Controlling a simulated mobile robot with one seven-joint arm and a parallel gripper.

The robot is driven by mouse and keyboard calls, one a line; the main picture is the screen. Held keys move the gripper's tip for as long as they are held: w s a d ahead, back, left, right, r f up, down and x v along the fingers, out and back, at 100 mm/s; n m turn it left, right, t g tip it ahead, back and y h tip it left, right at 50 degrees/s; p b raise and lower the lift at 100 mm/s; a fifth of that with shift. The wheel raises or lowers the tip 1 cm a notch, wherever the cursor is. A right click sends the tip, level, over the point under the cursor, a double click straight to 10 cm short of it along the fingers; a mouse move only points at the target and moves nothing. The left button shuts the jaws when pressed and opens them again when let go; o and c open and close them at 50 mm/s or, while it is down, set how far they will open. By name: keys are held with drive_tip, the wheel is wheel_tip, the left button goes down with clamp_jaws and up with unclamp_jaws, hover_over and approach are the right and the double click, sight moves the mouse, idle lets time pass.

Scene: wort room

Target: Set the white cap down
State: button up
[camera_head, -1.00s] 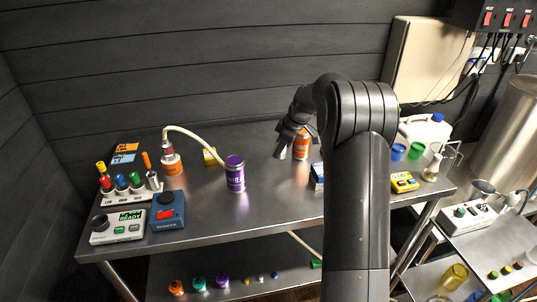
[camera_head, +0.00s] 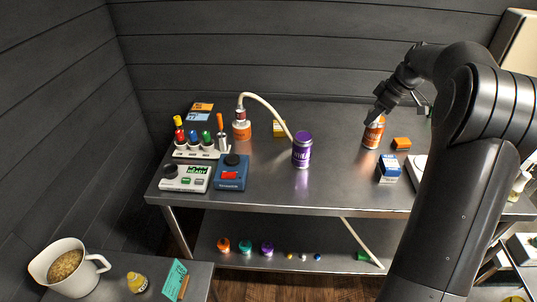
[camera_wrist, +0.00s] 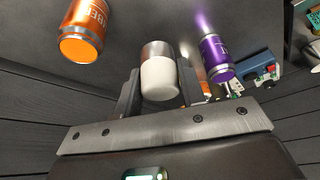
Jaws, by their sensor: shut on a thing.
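The white cap (camera_wrist: 160,82), with a silver metal band at its far end, sits between the two fingers of my gripper (camera_wrist: 158,88) in the wrist view. The fingers are shut on it. In the head view my gripper (camera_head: 382,110) hangs over the back right of the steel table (camera_head: 335,185), close to the orange can. The cap cannot be made out there.
The orange can (camera_head: 373,132) stands by my gripper; the purple can (camera_head: 302,150) stands further left. Bare tabletop shows between the purple can and the box.

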drive_tip(key=w+a+n+g, duration=0.15)
drive_tip(key=a+n, duration=0.35)
drive_tip(key=a, duration=1.1)
drive_tip(key=a+n+g, duration=0.2)
drive_tip(key=a+n, duration=0.3)
drive_tip(key=a, duration=1.2)
drive_tip(key=shift+y, duration=0.3)
drive_tip(key=f, duration=0.5)
drive_tip(key=shift+w+d+f, duration=0.15)
drive_tip(key=shift+d, duration=0.05)
wheel_tip(320, 180, down, 11)
drive_tip(key=shift+r, duration=0.2)
drive_tip(key=shift+f, duration=0.15)
drive_tip(key=o, duration=1)
